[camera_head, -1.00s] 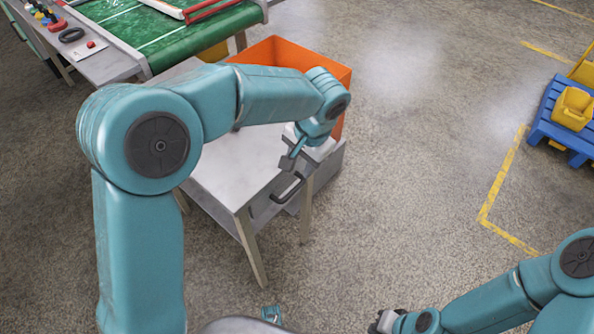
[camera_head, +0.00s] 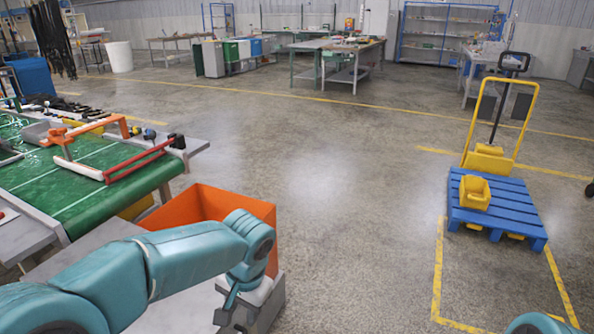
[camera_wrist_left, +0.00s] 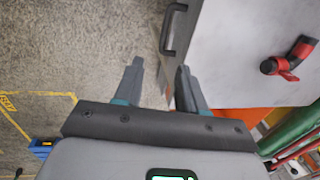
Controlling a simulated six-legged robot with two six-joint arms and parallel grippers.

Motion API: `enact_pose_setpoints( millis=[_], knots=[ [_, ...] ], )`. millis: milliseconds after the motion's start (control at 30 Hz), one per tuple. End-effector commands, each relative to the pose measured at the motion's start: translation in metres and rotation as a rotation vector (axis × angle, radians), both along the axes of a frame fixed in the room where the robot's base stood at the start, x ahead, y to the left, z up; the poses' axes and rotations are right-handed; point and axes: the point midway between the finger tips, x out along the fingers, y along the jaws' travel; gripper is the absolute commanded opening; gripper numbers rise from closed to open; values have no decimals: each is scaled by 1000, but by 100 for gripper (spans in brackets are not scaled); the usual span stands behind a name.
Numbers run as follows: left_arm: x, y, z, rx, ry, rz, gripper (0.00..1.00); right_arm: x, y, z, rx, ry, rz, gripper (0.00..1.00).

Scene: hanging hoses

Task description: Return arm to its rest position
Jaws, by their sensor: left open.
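My left arm (camera_head: 190,262) reaches in from the lower left of the head view, bent down at the wrist. My left gripper (camera_head: 229,307) is low in that view, beside the near right side of the grey table (camera_head: 95,240) and in front of the orange bin. In the left wrist view the two fingers of the left gripper (camera_wrist_left: 160,70) stand apart with nothing between them. A black handle (camera_wrist_left: 172,30) on the table's edge lies just beyond the fingertips. Of my right arm only a teal piece (camera_head: 540,324) shows at the bottom right; its gripper is out of view.
The orange bin (camera_head: 262,217) stands close behind my left wrist. A green-topped conveyor (camera_head: 85,185) is at the left. A red and black piece (camera_wrist_left: 290,60) lies on the table. A blue pallet (camera_head: 497,205) with a yellow bin is at right. The middle floor is clear.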

Motion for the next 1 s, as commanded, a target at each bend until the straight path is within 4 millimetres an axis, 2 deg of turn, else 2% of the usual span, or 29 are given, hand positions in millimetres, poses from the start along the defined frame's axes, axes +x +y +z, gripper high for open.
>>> enact_pose_setpoints(
  millis=[67, 167, 200, 300, 400, 500, 700, 733, 800, 1000],
  knots=[
    [-7, -5, -41, -55, 38, -8, 40, 0, 0, 0, 0, 0, 0, 0],
    [-30, -18, -114, -185, 90, 8, 40, 0, 0, 0, 0, 0, 0, 0],
    [-44, -23, -144, -247, 109, 30, 40, 0, 0, 0, 0, 0, 0, 0],
    [-84, -33, -206, -383, 130, 124, 40, 0, 0, 0, 0, 0, 0, 0],
    [-120, -37, -244, -465, 129, 230, 40, 0, 0, 0, 0, 0, 0, 0],
    [-152, -36, -269, -507, 117, 334, 40, 0, 0, 0, 0, 0, 0, 0],
    [-213, -24, -296, -512, 86, 525, 40, 0, 0, 0, 0, 0, 0, 0],
    [-216, -23, -288, -510, 76, 538, 40, 0, 0, 9, 0, 1, -1, 0],
    [-210, -24, -258, -512, 68, 527, 40, 0, 0, 38, 0, 1, 0, 0],
    [-209, -24, -204, -513, 69, 525, 40, 0, 0, 92, 0, 0, 0, 0]
  ],
)
